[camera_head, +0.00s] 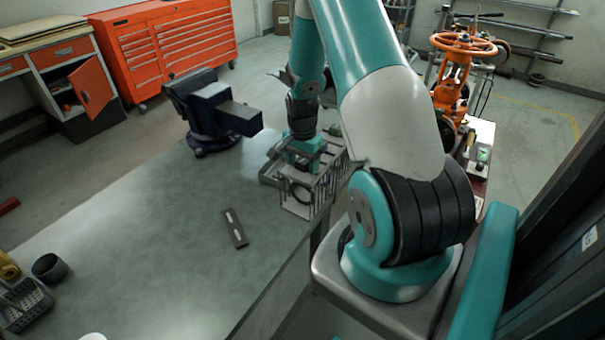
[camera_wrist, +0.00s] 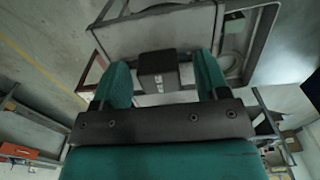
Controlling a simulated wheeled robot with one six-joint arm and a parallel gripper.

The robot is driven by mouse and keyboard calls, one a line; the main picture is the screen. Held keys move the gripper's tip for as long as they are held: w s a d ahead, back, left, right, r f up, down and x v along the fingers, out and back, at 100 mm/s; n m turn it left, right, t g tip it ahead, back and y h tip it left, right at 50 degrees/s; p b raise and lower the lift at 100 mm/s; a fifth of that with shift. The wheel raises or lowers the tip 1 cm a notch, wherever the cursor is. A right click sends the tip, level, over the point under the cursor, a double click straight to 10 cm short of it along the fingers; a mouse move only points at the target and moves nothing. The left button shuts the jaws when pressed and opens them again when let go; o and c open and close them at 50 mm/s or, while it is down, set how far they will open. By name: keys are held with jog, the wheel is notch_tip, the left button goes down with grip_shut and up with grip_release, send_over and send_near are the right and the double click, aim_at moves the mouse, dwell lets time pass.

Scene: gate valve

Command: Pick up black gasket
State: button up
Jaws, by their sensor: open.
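A dark ring that looks like the black gasket (camera_head: 300,193) shows through the near wall of a wire basket (camera_head: 325,188) at the table's edge in the head view. My gripper (camera_head: 303,160) points down at the basket, above and slightly behind the ring. In the wrist view my gripper (camera_wrist: 162,72) has its two teal fingers wide apart. A dark block with small white marks (camera_wrist: 158,72) shows between them; I cannot tell whether it is touched. Part of a round rim (camera_wrist: 234,48) shows right of the fingers, and I cannot tell whether it is the gasket.
A dark vise (camera_head: 210,110) stands on the table behind the basket. A flat slotted bar (camera_head: 234,228) lies on the tabletop (camera_head: 165,235). A black cup (camera_head: 49,267) and a grey perforated basket (camera_head: 25,303) are at the left. An orange gate valve (camera_head: 452,85) stands at the back right.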

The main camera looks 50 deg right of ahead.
jog(key=c, duration=1.2)
jog(key=shift+c, duration=0.2)
jog(key=shift+r, duration=0.1)
notch_tip(320, 180, up, 20)
jog(key=b, duration=0.3)
jog(key=shift+b, duration=0.3)
